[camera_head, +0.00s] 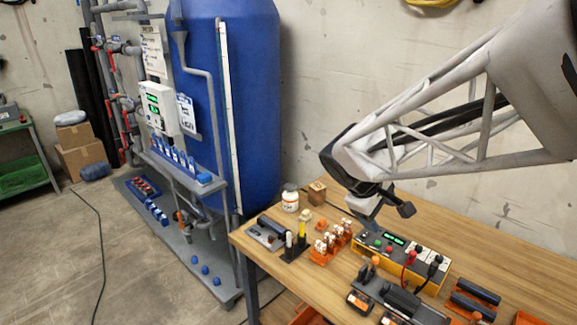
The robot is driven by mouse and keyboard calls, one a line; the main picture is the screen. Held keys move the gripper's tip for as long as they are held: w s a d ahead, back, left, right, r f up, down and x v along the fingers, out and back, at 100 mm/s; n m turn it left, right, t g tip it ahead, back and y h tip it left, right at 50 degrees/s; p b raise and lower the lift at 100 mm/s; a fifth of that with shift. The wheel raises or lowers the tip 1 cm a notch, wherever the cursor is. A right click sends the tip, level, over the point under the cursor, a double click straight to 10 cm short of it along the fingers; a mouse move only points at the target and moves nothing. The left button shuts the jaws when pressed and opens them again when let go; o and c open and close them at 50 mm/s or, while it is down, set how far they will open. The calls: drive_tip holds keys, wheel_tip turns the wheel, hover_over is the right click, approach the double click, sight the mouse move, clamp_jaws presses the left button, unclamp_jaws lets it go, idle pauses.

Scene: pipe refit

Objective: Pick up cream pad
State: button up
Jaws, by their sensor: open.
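My gripper (384,206) hangs at the end of my arm, above the back part of the wooden table. I see nothing held between the jaws, though the arm hides part of that area.
The table (480,232) is crowded. A white jar (290,198), a wooden block (317,192), an orange rack (322,254) and a yellow-cased meter (430,282) stand near my gripper. A black tool holder (292,252) is at the left. A blue tank (245,110) stands behind.

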drive_tip(key=w+a+f+n+t+h, duration=0.1)
drive_tip(key=w+f+n+h, duration=0.2)
drive_tip(key=w, duration=0.8)
drive_tip(key=n+t, duration=0.7)
drive_tip(key=n, duration=0.9)
hover_over(302, 218)
wheel_tip(302, 218, down, 19)
drive_tip(key=shift+f+h, duration=0.3)
drive_tip(key=shift+h, duration=0.1)
drive_tip(key=shift+f, duration=1.75)
drive_tip(key=shift+f, duration=0.1)
